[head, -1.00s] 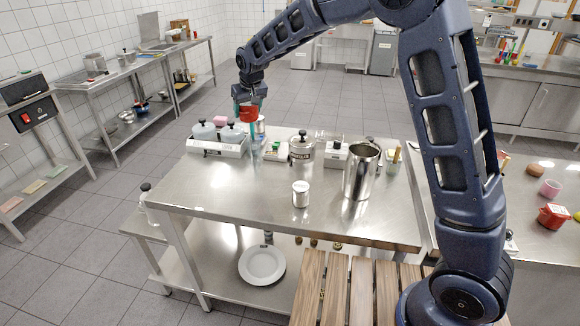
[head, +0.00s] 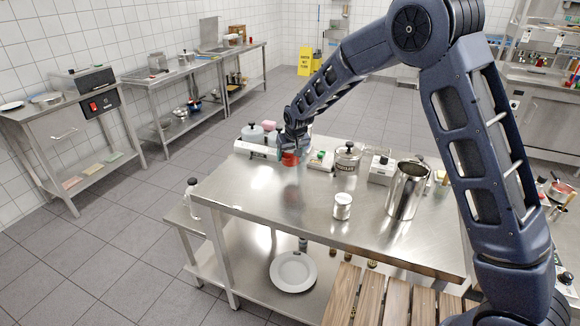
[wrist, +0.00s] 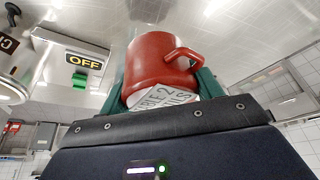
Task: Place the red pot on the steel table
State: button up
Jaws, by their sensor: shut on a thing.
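The red pot (wrist: 156,62) is a small red vessel with a side handle, seen close up in the wrist view. My gripper (wrist: 165,85) is shut on it, with a green finger on either side. In the head view the red pot (head: 289,159) hangs low beneath my gripper (head: 292,148), over the far left part of the steel table (head: 270,197). I cannot tell whether the pot touches the tabletop.
White boxes with bottles (head: 256,150) stand close behind and left of the pot. The front left tabletop is clear.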

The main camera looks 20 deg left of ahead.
aim_at(290, 174)
jog(key=shift+f, duration=2.7)
jog(key=shift+f, duration=0.1)
jog(key=o, duration=1.2)
jog(key=v, duration=1.2)
